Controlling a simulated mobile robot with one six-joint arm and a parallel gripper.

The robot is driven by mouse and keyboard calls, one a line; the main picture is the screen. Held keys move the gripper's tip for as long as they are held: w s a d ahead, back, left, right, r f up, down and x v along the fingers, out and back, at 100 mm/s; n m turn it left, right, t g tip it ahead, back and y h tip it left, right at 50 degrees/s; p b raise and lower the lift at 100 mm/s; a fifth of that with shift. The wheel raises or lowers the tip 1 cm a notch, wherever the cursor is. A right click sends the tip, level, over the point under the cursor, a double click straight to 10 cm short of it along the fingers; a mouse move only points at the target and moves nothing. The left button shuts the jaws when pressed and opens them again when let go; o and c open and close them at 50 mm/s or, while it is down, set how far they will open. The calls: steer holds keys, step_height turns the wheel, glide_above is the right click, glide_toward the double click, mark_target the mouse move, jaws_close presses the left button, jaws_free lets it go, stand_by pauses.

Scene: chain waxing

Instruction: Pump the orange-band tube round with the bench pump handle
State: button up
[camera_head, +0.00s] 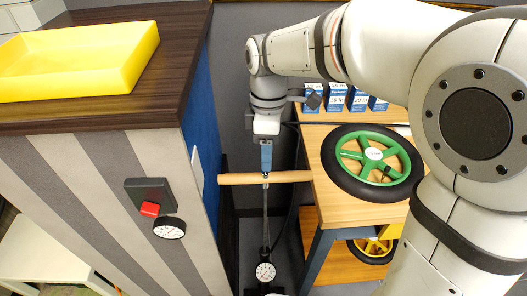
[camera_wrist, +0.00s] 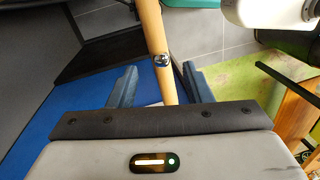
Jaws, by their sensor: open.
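The bench pump has a pale wooden T-handle (camera_head: 240,179) on a thin upright rod (camera_head: 265,212), with a round white gauge (camera_head: 265,272) at its foot. My gripper (camera_head: 266,170) points down at the middle of the handle. In the wrist view my gripper (camera_wrist: 160,82) is open, its two blue fingers on either side of the handle (camera_wrist: 151,25). A tube with an orange band is not clearly visible. A black tyre with a green hub (camera_head: 372,153) lies on the wooden bench (camera_head: 322,192).
A dark-topped counter (camera_head: 180,45) with a yellow tray (camera_head: 90,62) stands left of the pump. A red switch (camera_head: 150,209) and another gauge (camera_head: 169,228) are on its front. Blue boxes (camera_head: 357,100) stand at the back of the bench. A yellow-hubbed wheel (camera_head: 372,247) sits below.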

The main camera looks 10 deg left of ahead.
mark_target(259, 178)
steer(key=shift+n, duration=0.7)
steer(key=f, duration=0.2)
steer(key=s+a+f, duration=0.1)
steer(key=f, duration=0.5)
steer(key=shift+s+a, duration=0.3)
steer(key=shift+a, duration=0.05)
steer(key=shift+r, duration=0.1)
steer(key=shift+c, duration=0.6)
jaws_close()
